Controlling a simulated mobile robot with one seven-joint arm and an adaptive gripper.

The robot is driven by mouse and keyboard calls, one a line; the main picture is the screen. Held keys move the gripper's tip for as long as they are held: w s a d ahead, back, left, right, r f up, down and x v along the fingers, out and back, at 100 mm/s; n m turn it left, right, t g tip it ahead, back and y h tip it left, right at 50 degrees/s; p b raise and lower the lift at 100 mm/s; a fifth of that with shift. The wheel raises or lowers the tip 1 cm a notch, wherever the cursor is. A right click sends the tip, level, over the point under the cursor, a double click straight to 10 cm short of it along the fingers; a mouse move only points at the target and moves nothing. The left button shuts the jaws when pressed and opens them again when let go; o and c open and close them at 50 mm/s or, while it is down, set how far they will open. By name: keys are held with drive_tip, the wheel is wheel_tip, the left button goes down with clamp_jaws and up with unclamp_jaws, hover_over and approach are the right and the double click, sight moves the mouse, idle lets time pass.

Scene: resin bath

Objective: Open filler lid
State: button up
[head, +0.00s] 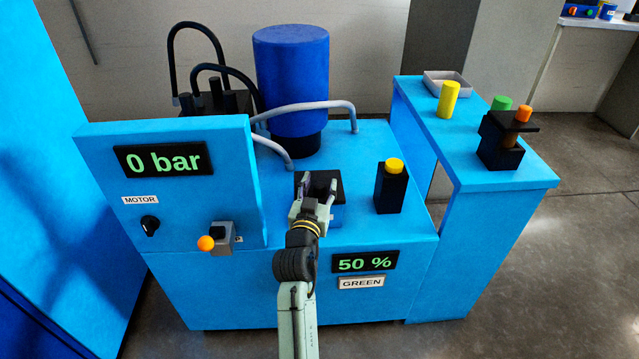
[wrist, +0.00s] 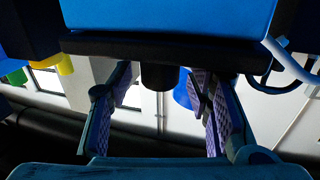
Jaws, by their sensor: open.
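The filler lid (head: 320,177) is a black square plate on a small blue filler box (head: 337,217) on top of the machine. It looks closed and flat on the box. In the wrist view, which appears upside down, the lid (wrist: 220,53) runs across the top with a short black knob (wrist: 160,76) sticking out from it. My gripper (head: 319,188) is at the lid, partly covering it in the head view. In the wrist view my gripper (wrist: 163,88) is open, with one finger on each side of the knob and visible gaps between. It holds nothing.
A black post with a yellow cap (head: 391,186) stands just right of the lid. A blue tank (head: 291,80) and grey pipes (head: 310,105) are behind. The control panel (head: 200,195) reads 0 bar; a lower display (head: 364,263) reads 50 %. A side bench (head: 470,150) holds coloured cylinders.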

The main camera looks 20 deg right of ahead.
drive_tip(key=shift+w+d, duration=0.1)
drive_tip(key=shift+w, duration=0.15)
clamp_jaws()
idle(0.5)
idle(0.4)
